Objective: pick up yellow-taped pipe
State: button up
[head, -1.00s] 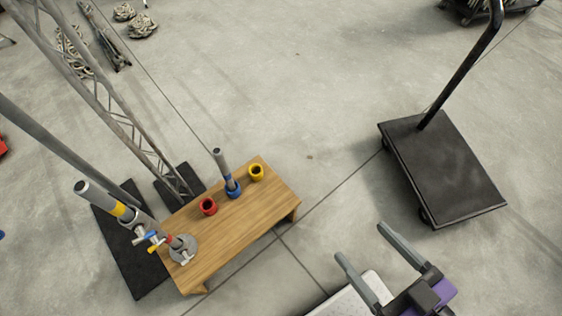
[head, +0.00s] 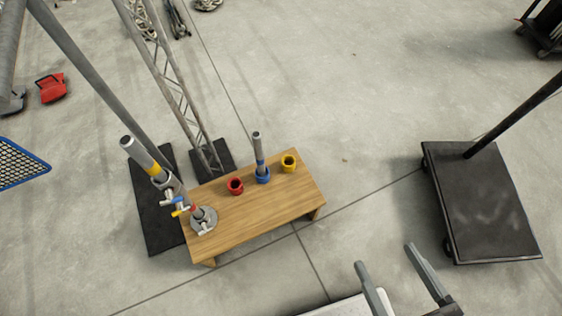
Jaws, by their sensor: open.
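The yellow-taped pipe (head: 140,151) is a grey tube with a yellow band near its upper end. It stands tilted at the left end of the wooden bench (head: 250,216), in or behind a clamp fitting with coloured handles (head: 180,208) on a round grey base (head: 204,220). Its lower end is hidden by the fitting. My gripper (head: 390,267) is at the lower right, its two grey fingers apart and empty. It is well to the right of the bench and far from the pipe.
On the bench stand a red cup (head: 235,187), a blue-taped pipe (head: 258,150) in a blue cup (head: 263,176), and a yellow cup (head: 289,163). A truss (head: 172,85) and a pole rise behind the bench. A black cart (head: 485,210) stands right. Floor between is clear.

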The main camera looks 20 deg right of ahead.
aim_at(128, 142)
jog(key=i+u, duration=0.1)
jog(key=u, duration=0.35)
jog(key=i+u, duration=0.15)
jog(key=u, duration=0.3)
